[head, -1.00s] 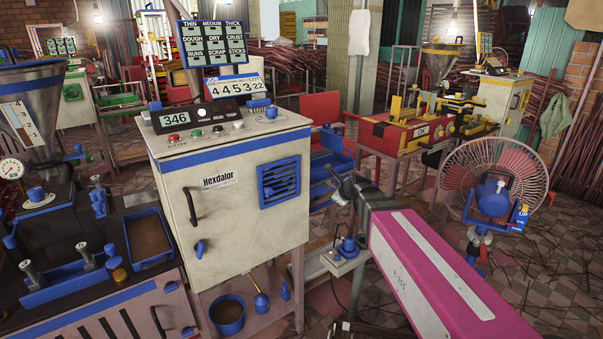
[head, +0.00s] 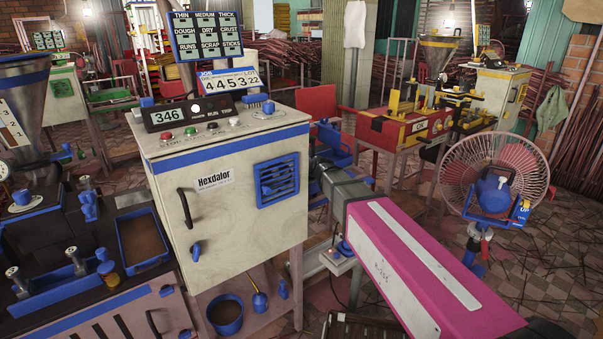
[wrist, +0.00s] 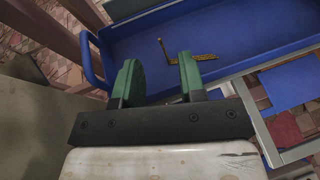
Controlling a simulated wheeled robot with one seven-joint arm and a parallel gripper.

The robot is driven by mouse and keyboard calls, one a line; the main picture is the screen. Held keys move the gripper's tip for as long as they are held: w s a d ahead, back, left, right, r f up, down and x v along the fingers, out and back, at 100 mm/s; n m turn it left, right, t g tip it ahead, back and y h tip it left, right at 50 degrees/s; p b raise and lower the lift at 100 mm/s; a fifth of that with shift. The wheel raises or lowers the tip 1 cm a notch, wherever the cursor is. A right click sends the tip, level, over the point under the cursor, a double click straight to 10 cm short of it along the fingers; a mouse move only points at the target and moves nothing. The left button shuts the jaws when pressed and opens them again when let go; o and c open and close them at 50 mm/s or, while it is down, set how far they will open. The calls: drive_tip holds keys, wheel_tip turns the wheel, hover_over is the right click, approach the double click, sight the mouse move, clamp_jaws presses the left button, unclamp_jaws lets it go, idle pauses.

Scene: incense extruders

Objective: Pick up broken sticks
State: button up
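Broken sticks (wrist: 188,58), thin and yellow-brown, lie bent at an angle on the floor of a blue tray (wrist: 240,45) in the wrist view. My gripper (wrist: 160,78) has two green fingers spread apart with nothing between them. The sticks lie beyond the fingertips, nearer the right finger. I cannot tell the gripper's height above the tray floor. In the head view the fingers are hidden. My pink arm reaches toward blue trays (head: 333,138) behind the cabinet, and the sticks cannot be made out there.
The pale Hexdalor cabinet (head: 225,205) stands close left of my arm. A red machine (head: 405,128) stands behind it, and a caged fan (head: 493,185) to the right. The tray's blue handle (wrist: 92,60) rises left of my fingers. Patterned floor is open at the right.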

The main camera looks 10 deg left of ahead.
drive_tip(key=x, duration=0.5)
drive_tip(key=shift+w, duration=0.15)
clamp_jaws()
